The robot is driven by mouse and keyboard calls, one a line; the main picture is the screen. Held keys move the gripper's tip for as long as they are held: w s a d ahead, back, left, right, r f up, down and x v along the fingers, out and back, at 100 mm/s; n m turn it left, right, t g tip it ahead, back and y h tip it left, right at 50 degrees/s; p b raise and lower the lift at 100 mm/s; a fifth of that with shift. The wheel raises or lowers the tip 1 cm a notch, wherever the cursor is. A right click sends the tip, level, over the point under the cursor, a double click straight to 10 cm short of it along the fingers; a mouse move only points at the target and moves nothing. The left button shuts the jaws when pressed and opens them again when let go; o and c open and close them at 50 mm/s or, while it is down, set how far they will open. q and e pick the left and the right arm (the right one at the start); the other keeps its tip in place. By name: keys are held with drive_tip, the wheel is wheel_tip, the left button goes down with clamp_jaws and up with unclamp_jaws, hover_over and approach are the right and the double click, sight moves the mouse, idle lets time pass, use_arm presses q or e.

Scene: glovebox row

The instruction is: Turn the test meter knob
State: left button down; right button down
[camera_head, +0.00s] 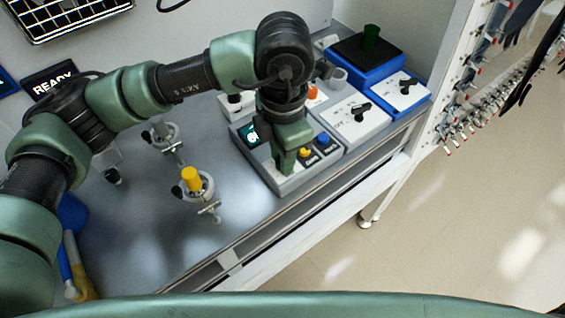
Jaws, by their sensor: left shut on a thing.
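The test meter looks to be the grey box (287,186) near the bench's front edge, with a small teal display (250,134) and yellow and blue buttons on its sloped top. My left gripper (288,163) points down onto this top, beside the buttons. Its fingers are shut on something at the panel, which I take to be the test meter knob. The fingers hide the knob, so its shape and angle cannot be seen. My right gripper is not in view.
A yellow-capped fitting (191,179) stands on the bench to the left. Bare metal bench (150,225) lies in front.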

use_arm(q)
drive_tip(key=shift+f+m+b, duration=0.15)
drive_tip(key=shift+m+b, duration=0.65)
drive_tip(key=shift+b, duration=0.25)
drive_tip(key=shift+m+b, duration=0.4)
drive_tip(key=shift+r, duration=0.2)
drive_tip(key=c, duration=1.2)
unclamp_jaws()
drive_tip(key=shift+o, duration=0.2)
wheel_tip(320, 180, up, 8)
drive_tip(key=shift+f+b, duration=0.1)
drive_tip(key=shift+b, duration=0.35)
